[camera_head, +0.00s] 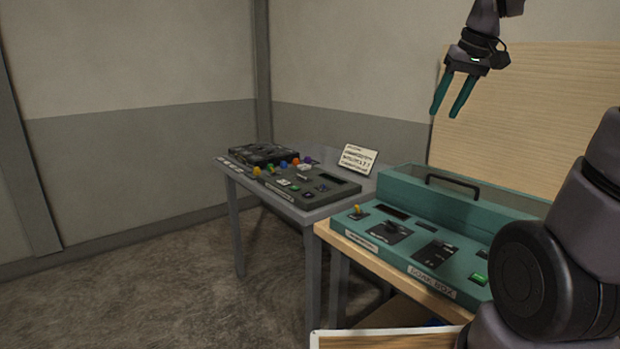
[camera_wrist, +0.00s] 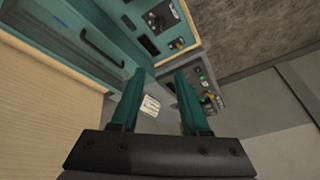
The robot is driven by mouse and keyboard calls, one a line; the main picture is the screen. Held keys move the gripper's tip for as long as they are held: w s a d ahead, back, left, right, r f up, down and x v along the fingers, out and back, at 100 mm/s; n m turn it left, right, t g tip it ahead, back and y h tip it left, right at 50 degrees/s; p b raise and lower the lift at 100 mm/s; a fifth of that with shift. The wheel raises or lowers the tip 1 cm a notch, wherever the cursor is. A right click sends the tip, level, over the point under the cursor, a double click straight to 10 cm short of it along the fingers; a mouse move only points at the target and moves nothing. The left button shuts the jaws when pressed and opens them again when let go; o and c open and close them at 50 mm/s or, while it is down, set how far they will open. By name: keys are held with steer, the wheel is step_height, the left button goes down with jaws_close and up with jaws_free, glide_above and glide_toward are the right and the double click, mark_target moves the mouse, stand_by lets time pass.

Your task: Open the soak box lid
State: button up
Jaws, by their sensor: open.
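The soak box (camera_head: 440,246) is a teal console on a wooden table, with a label reading SOAK BOX on its front edge. Its lid (camera_head: 412,189) is at the back, appears closed, and carries a dark bar handle (camera_head: 453,184). The handle also shows in the wrist view (camera_wrist: 102,48), at upper left. My gripper (camera_head: 452,112) is open and empty, with two teal fingers pointing down, in the air above and behind the lid. The fingers (camera_wrist: 160,92) are apart from the handle. My arm hides the right part of the box.
A grey table left of the box holds a dark control panel (camera_head: 318,188) with coloured knobs and a white card (camera_head: 357,158). A wooden board (camera_head: 540,110) stands behind the box. The soak box front has a yellow-tipped lever (camera_head: 357,210) and a green button (camera_head: 478,279). The floor at left is clear.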

steer(key=s+a+m+t, duration=0.1)
steer(key=s+a, duration=0.3)
steer(key=s, duration=0.6)
steer(key=shift+r+m+t, duration=0.4)
steer(key=shift+m, duration=0.4)
steer(key=s, duration=0.1)
steer(key=s+m, duration=0.1)
steer(key=s+a+f, duration=0.1)
steer(key=shift+s+t, duration=0.3)
steer(key=shift+s, duration=0.05)
steer(key=c, duration=0.4)
steer(key=shift+s+a+m, duration=0.1)
steer(key=shift+m, duration=0.2)
jaws_close()
steer(key=n+g+h, duration=0.2)
steer(key=n+h, duration=0.5)
steer(key=n, duration=2.3)
glide_above(450, 191)
steer(key=s+a, duration=0.6)
steer(key=a, duration=0.1)
step_height(450, 191, down, 16)
steer(key=x, duration=1)
steer(key=shift+s+d, duration=0.1)
